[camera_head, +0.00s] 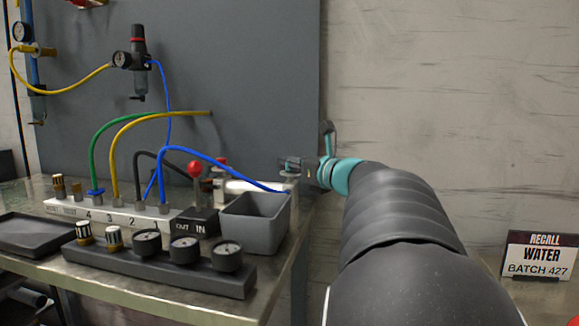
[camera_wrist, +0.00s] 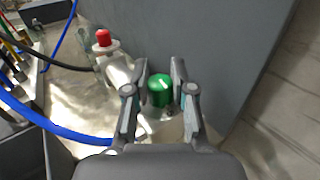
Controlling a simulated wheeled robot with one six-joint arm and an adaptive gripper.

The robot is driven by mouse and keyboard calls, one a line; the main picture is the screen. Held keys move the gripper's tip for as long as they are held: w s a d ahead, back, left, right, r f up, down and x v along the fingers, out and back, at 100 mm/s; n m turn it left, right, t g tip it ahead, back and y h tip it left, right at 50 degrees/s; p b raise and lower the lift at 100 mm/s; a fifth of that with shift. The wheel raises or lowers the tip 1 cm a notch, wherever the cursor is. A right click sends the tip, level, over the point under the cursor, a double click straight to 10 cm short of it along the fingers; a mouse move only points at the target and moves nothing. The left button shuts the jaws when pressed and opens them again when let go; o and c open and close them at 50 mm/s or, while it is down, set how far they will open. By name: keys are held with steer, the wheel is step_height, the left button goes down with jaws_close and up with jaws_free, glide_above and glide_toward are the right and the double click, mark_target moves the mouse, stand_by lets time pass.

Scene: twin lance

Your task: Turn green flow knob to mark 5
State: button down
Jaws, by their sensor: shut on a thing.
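The green flow knob (camera_wrist: 160,91) sits between the two fingers of my gripper (camera_wrist: 163,80) in the wrist view. The fingers are closed in on both sides of it. A white pointer line shows on its top; the scale marks around it cannot be read. In the head view my gripper (camera_head: 292,165) is at the bench's far right end, beside the dark back panel. The knob is hidden or too small to make out there.
A red-capped silver fitting (camera_wrist: 103,40) stands left of the knob. A grey bin (camera_head: 255,222), a red-knobbed lever (camera_head: 195,170) and a numbered manifold (camera_head: 110,216) with coloured hoses are to the left. A blue hose (camera_wrist: 50,125) passes close by. The dark back panel (camera_head: 240,80) rises behind.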

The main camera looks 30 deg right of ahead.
stand_by(0.3)
steer(key=c, duration=0.9)
jaws_free()
steer(key=shift+c, duration=0.2)
steer(key=s+d, duration=0.1)
steer(key=s, duration=1.1)
